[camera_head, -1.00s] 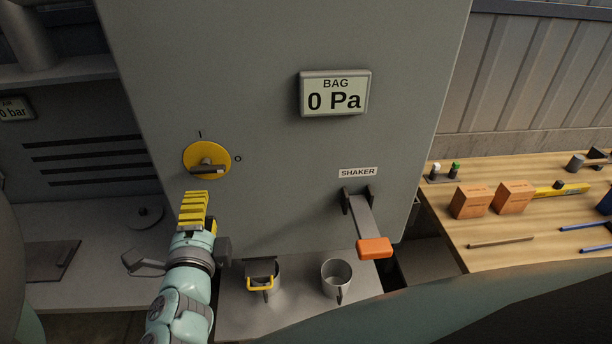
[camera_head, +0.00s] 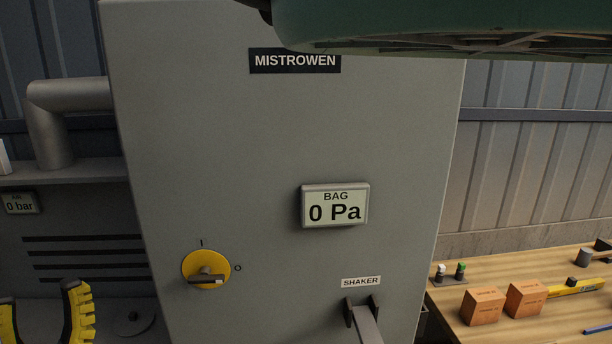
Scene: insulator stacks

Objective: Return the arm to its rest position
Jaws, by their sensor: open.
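My gripper (camera_head: 42,314) is at the lower left corner, with its two yellow and black fingers spread apart and nothing between them. The bottom edge of the picture cuts it off, and the rest of my arm is out of view. It is left of and below the yellow rotary switch (camera_head: 206,269) on the grey cabinet (camera_head: 230,130), apart from it. The switch's handle lies about level, towards the O mark.
The cabinet carries a bag display (camera_head: 335,206) reading 0 Pa and a shaker lever (camera_head: 365,322), cut off below. A wooden bench (camera_head: 540,321) at right holds orange blocks (camera_head: 484,306). A pipe (camera_head: 50,120) stands at left. A dark green shape (camera_head: 450,35) covers the top right.

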